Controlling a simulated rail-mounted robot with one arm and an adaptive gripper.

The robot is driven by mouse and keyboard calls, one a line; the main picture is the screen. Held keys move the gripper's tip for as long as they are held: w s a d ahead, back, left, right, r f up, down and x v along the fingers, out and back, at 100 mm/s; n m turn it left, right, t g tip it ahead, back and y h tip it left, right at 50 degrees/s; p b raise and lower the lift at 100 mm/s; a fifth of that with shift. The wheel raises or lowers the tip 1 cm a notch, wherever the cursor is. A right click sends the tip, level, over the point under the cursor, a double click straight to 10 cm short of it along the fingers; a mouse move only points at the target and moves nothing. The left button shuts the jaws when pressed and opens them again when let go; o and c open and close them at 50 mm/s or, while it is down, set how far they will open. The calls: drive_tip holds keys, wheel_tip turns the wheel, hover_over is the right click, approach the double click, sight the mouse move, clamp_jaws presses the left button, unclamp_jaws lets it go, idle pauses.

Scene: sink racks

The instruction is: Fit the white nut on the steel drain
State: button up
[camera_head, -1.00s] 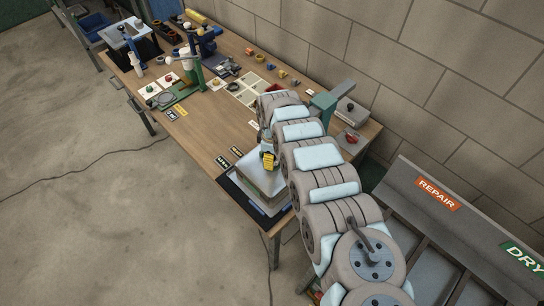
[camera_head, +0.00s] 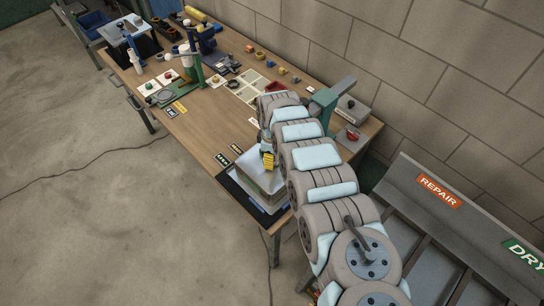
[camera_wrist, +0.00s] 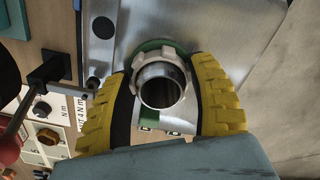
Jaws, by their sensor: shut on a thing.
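The white nut (camera_wrist: 143,66) is a pale ring with lugs, between my gripper's two yellow fingers in the wrist view. My gripper (camera_wrist: 162,98) is shut on the nut, with its dark finger pads on either side. The steel drain (camera_wrist: 162,88) is a shiny open tube seen end-on inside the ring. The nut appears around the tube; how far it is seated or threaded cannot be told. A green ring (camera_wrist: 150,46) shows behind the nut. In the head view my gripper (camera_head: 268,160) is over the metal sink (camera_head: 262,182); nut and drain are not distinguishable there.
The sink's flat metal surface (camera_wrist: 205,22) spreads behind the drain. A red-knobbed lever (camera_wrist: 10,148) and labelled cards lie left in the wrist view. A green post (camera_head: 324,105) stands close to my arm. The table's middle (camera_head: 205,130) is clear.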

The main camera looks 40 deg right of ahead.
drive_tip(key=o, duration=1.1)
drive_tip(key=shift+r, duration=0.1)
wheel_tip(320, 180, up, 12)
idle(0.4)
idle(0.7)
